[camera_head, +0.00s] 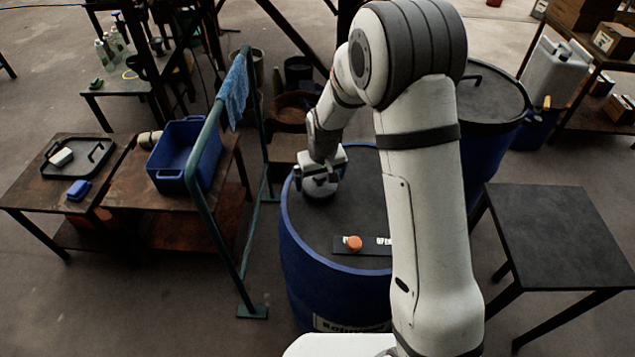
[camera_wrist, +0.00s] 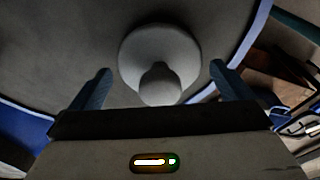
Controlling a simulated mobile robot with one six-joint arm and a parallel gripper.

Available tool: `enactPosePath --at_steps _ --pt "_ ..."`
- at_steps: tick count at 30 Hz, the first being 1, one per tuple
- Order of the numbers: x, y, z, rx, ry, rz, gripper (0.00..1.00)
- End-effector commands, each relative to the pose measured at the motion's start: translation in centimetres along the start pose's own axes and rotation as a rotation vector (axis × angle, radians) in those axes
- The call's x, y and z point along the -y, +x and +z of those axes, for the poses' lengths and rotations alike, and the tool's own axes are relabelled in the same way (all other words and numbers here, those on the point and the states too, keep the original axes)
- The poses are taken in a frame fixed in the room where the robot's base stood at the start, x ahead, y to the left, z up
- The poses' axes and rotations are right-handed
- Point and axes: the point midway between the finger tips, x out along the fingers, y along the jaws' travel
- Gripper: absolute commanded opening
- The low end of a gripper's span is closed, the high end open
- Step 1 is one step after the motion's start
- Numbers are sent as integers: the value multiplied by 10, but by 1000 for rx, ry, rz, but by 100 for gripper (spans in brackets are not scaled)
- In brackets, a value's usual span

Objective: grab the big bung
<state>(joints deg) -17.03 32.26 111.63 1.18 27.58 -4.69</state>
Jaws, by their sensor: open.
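The big bung (camera_wrist: 160,55) is a grey, round, flanged plug with a knob on top, seated on the dark lid of the blue vat (camera_head: 315,255). In the head view the bung (camera_head: 319,188) shows just below my gripper, partly hidden by it. My gripper (camera_head: 322,168) is over the left back part of the lid. In the wrist view my gripper's two fingers (camera_wrist: 160,82) are apart, one on each side of the bung's knob. Nothing is held. I cannot tell whether a finger touches the bung.
An orange knob (camera_head: 354,243) on a dark labelled plate sits on the lid's front. A green rail (camera_head: 214,205) with a blue cloth (camera_head: 234,92) stands left of the vat. Another blue vat (camera_head: 490,95) stands behind right. A dark table (camera_head: 560,235) at right is bare.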

Motion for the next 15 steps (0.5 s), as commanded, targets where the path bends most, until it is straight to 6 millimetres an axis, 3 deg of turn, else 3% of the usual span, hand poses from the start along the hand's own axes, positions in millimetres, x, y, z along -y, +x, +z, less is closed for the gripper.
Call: enactPosePath --at_steps 4,11,15 --pt "0 14 0 1 0 0 100" --pt "0 15 0 -1 1 0 100" --pt "0 15 0 -1 1 0 90"
